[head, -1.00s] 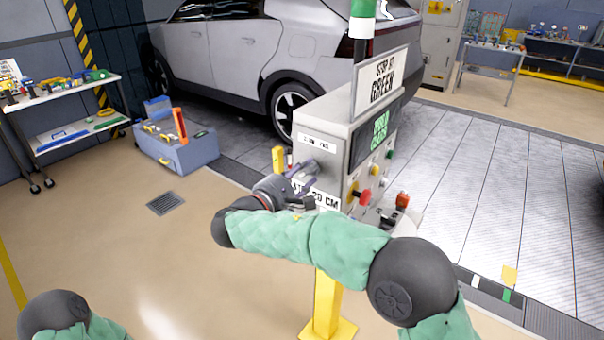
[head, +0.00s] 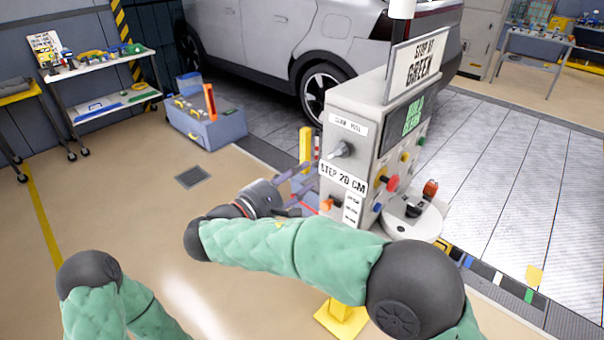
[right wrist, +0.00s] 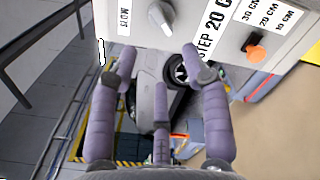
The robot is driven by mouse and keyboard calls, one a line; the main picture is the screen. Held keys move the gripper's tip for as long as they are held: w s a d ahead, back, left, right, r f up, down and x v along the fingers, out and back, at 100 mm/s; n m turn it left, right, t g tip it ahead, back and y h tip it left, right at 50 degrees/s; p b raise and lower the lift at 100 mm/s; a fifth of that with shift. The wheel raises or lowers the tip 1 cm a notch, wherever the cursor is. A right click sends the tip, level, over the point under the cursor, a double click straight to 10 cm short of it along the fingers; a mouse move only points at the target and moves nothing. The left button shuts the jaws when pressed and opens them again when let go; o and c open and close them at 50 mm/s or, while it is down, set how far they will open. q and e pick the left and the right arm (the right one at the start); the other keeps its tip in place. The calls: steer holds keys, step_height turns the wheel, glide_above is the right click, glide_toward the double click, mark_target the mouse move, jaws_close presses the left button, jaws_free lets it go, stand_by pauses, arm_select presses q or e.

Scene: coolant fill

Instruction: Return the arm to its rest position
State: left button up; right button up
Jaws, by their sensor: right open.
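My right arm (head: 330,255) reaches across the bottom of the head view toward the grey control box. My right gripper (head: 305,190) is open and empty, beside the box's left side panel, just below a grey knob (head: 341,149). In the right wrist view my spread purple fingers (right wrist: 158,75) have nothing between them. The knob (right wrist: 161,14) and an orange knob (right wrist: 256,52) on the panel lie beyond the fingertips, and I see no contact. Part of my left arm (head: 95,290) shows at lower left; its gripper is out of view.
The control box (head: 358,110) stands on a yellow pedestal (head: 343,318), with coloured buttons on its right face. A silver car (head: 270,45) is behind it. A blue-grey toolbox (head: 205,128) and a tool cart (head: 110,85) stand left. Open floor lies at left.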

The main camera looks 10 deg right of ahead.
stand_by(0.3)
steer(key=s+d+f+g+y, duration=0.2)
steer(key=f+g+y, duration=0.2)
steer(key=f, duration=1.3)
steer(key=s+d+f+g+y, duration=0.2)
steer(key=s+f+g+y, duration=0.15)
steer(key=f, duration=1.25)
steer(key=s+a+f+m+g+y, duration=0.2)
steer(key=s+f+m+y, duration=0.8)
steer(key=s+f+m, duration=0.8)
step_height(320, 180, down, 5)
steer(key=shift+s+r+m+g+y, duration=0.1)
steer(key=shift+s+m+g+y, duration=0.3)
steer(key=shift+s+g, duration=0.15)
steer(key=shift+a, duration=0.1)
